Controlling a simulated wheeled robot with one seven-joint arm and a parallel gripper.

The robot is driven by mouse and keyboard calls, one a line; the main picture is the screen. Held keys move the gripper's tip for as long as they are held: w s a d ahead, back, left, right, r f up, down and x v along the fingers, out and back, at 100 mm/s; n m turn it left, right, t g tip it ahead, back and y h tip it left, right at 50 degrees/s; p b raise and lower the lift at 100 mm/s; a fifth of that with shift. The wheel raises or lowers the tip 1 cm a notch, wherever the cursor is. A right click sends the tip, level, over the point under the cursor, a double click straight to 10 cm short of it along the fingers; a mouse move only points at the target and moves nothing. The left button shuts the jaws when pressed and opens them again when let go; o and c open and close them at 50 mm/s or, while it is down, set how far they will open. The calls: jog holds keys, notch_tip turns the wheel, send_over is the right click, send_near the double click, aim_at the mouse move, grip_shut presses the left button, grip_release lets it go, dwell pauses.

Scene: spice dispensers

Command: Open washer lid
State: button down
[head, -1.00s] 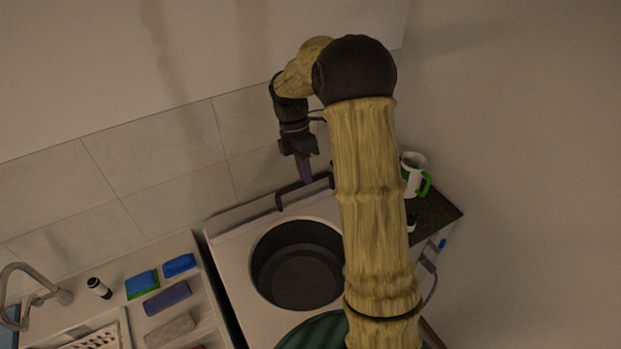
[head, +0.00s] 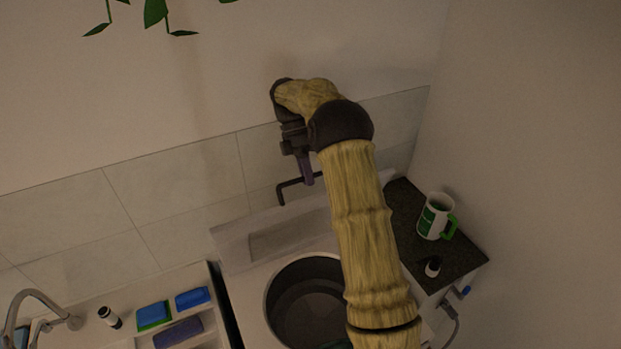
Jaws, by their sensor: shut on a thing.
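The white washer (head: 248,290) stands against the tiled wall with its round dark drum opening (head: 305,300) uncovered. Its lid (head: 285,238) is raised at the back of the opening, and a recessed face of it shows toward me. A dark bar handle (head: 282,190) stands at the lid's upper edge. My gripper (head: 308,180), with purple fingers, points down and is shut on the handle. My own arm hides the right part of the lid, handle and drum opening.
A dark counter (head: 405,222) at the right holds a white and green mug (head: 436,216) and a small dark bottle (head: 433,267). At the left are a sink faucet (head: 40,300), another small bottle (head: 110,318) and blue sponges (head: 192,298). Green leaves (head: 154,12) hang at the top.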

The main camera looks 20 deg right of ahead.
jog(key=shift+w+f, duration=0.15)
jog(key=shift+f, duration=0.3)
jog(key=c, duration=1.5)
grip_release()
jog(key=shift+w+f, duration=0.1)
jog(key=shift+w, duration=0.1)
jog(key=shift+o, duration=0.2)
jog(key=shift+w, duration=0.2)
jog(key=shift+s, duration=0.1)
